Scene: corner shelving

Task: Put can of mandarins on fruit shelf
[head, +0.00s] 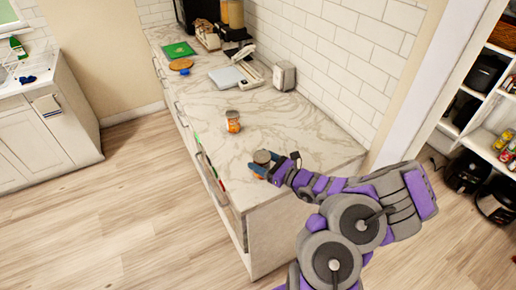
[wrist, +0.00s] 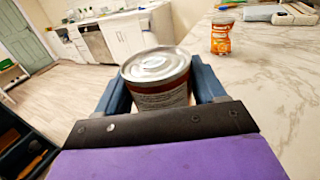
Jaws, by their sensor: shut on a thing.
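My gripper (head: 259,168) is shut on a can with a silver lid and a dark red and pale label (wrist: 160,93). The blue fingers sit on both sides of it, and it is roughly upright at the counter's near end. I cannot tell whether it touches the counter, and its label is not readable. A second can with an orange label (head: 232,121) stands apart farther back on the counter; it also shows in the wrist view (wrist: 221,38). At the right is a white shelf unit (head: 480,136); I cannot tell which of its shelves is for fruit.
The marble counter (head: 235,164) has clear room around the second can. A toaster (head: 284,76), a white scale-like item (head: 228,77) and a green board (head: 178,50) stand farther back. Several cans (head: 507,144) are on the shelf unit; dark appliances (head: 467,172) sit low there.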

